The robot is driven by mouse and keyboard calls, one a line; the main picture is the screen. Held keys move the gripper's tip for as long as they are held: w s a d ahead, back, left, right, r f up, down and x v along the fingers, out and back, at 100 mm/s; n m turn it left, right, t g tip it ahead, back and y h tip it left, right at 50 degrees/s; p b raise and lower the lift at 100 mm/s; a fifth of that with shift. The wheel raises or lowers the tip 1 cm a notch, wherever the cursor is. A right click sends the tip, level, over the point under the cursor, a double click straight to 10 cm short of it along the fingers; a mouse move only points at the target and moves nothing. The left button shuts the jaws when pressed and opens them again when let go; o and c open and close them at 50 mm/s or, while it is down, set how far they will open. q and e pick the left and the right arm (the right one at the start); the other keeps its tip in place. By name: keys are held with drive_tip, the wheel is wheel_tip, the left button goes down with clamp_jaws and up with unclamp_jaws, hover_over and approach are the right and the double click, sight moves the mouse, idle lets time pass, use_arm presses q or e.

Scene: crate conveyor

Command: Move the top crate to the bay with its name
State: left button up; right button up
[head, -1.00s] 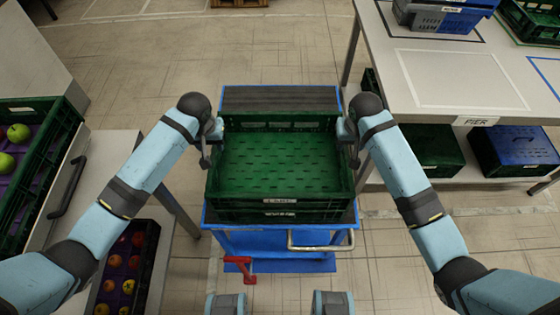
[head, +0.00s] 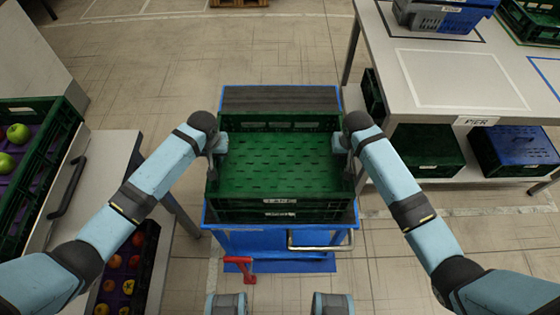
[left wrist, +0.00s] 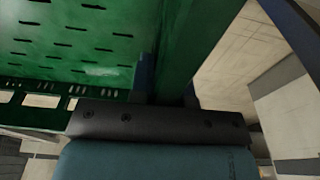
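The top crate (head: 280,190), green and empty, sits on another green crate (head: 285,217) on a blue trolley (head: 270,245). Its front label is too small to read surely. My left gripper (head: 216,150) is at its left wall, with fingers on both sides; in the left wrist view the fingers (left wrist: 168,85) lie against the crate wall (left wrist: 195,40). My right gripper (head: 345,150) is at the right wall in a matching pose, seemingly shut on it. A white-outlined empty bay (head: 460,80) on the right table is marked by a PIER sign (head: 478,121).
A blue-grey crate (head: 440,15) stands behind the PIER bay, with a green crate (head: 535,20) beside it. Crates (head: 425,150) sit under that table. A fruit crate (head: 40,190) is on the left. Open floor lies beyond the trolley.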

use_arm(q)
clamp_jaws()
use_arm(e)
clamp_jaws()
use_arm(q)
drive_tip(key=shift+r, duration=0.2)
use_arm(e)
drive_tip(key=shift+r, duration=0.15)
